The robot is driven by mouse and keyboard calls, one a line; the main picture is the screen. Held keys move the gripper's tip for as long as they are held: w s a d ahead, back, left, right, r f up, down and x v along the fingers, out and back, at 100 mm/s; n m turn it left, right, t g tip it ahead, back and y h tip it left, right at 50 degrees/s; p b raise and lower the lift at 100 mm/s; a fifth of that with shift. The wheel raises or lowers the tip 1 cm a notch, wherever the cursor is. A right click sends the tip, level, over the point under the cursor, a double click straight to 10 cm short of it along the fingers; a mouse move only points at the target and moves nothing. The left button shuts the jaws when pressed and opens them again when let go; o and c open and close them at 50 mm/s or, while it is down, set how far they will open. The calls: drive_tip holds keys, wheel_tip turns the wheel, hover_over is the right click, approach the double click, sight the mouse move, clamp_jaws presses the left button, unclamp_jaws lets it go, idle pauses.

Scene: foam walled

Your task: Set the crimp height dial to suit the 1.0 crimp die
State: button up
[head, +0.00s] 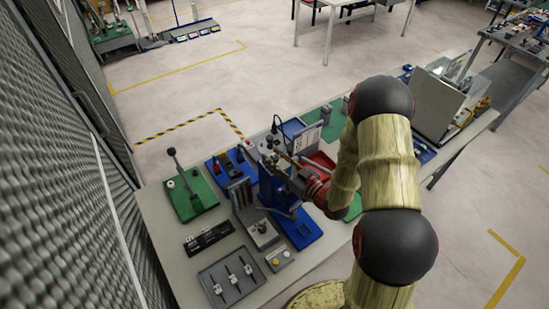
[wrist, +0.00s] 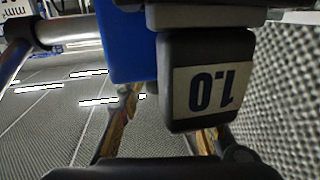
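A blue bench press (head: 276,193) stands upright on a blue base in the middle of the bench. In the wrist view, a dark die block (wrist: 222,58) with a pale label reading 1.0, upside down, sits close under a grey and blue part. My gripper (head: 290,158) is at the upper part of the press, with my arm reaching in from the right. In the wrist view, the two tan fingers of my gripper (wrist: 162,125) stand apart, the right one partly hidden behind the die block. I see nothing held between them. I cannot make out the crimp height dial.
A green base with a lever (head: 196,194) and a grey tray (head: 231,279) lie left of the press. A red bin (head: 318,163) and a panel (head: 307,139) stand behind my gripper.

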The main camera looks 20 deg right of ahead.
clamp_jaws()
drive_tip(key=shift+m+t+h+b, duration=0.3)
drive_tip(key=shift+h, duration=0.1)
drive_tip(key=m+h+b, duration=0.1)
drive_tip(key=m+h, duration=0.1)
drive_tip(key=h, duration=0.1)
drive_tip(key=m+t+h+b, duration=0.1)
drive_tip(key=h+b, duration=0.1)
drive_tip(key=shift+a+f+m+t+h, duration=0.1)
drive_tip(key=shift+a+m+t+h, duration=0.1)
drive_tip(key=shift+m+t+h, duration=0.15)
drive_tip(key=shift+d+m+h+b, duration=0.15)
drive_tip(key=shift+m+h+b, duration=1.6)
drive_tip(key=shift+h, duration=0.9)
drive_tip(key=shift+o, duration=1.6)
unclamp_jaws()
